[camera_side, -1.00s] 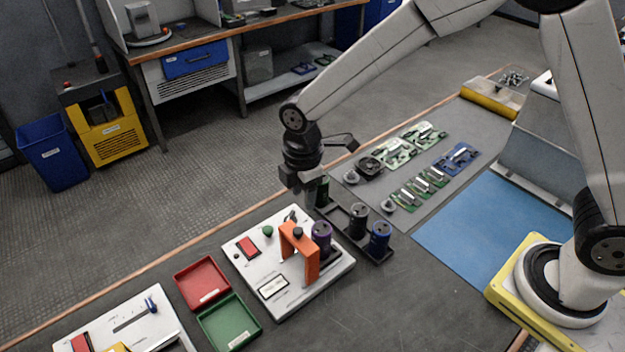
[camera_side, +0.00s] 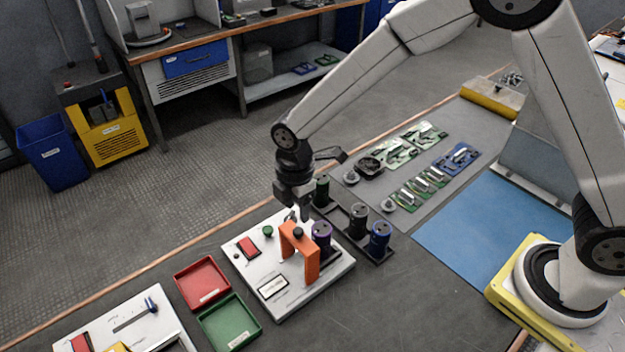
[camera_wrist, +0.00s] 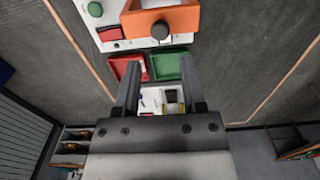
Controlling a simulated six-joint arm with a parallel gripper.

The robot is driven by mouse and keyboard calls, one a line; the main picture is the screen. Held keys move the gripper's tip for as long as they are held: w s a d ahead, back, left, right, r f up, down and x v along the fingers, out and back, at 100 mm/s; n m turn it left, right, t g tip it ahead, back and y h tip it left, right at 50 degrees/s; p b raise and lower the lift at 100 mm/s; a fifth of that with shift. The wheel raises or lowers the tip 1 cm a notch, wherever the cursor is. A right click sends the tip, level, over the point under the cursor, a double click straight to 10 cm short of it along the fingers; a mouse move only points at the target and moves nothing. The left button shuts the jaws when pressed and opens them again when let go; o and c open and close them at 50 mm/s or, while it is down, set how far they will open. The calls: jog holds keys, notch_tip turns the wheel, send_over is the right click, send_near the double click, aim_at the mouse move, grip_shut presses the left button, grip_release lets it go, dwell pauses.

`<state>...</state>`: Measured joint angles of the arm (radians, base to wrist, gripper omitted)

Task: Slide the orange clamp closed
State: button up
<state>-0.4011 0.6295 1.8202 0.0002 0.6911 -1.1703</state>
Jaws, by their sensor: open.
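The orange clamp (camera_side: 299,252) stands as an arch on the white panel (camera_side: 252,268), with a dark knob (camera_side: 298,232) on top. A purple-topped capacitor (camera_side: 321,236) stands right beside the clamp at its right. My gripper (camera_side: 298,208) is above the far edge of the panel, behind the clamp and apart from it. In the wrist view, the two fingers of my gripper (camera_wrist: 160,88) are spread with nothing between them. There the orange clamp (camera_wrist: 182,20) and its dark knob (camera_wrist: 159,31) lie beyond the fingertips, at the top.
A rack (camera_side: 345,228) holds green, black and blue capacitors close to the right of the panel. A red tray (camera_side: 201,283) and a green tray (camera_side: 229,321) lie left of the panel. A green button (camera_side: 267,231) and a red switch (camera_side: 248,247) are on the panel.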

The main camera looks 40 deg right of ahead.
aim_at(300, 229)
jog(key=shift+f, duration=3.1)
grip_shut()
jog(key=shift+d, duration=3.45)
jog(key=shift+o, duration=0.2)
grip_release()
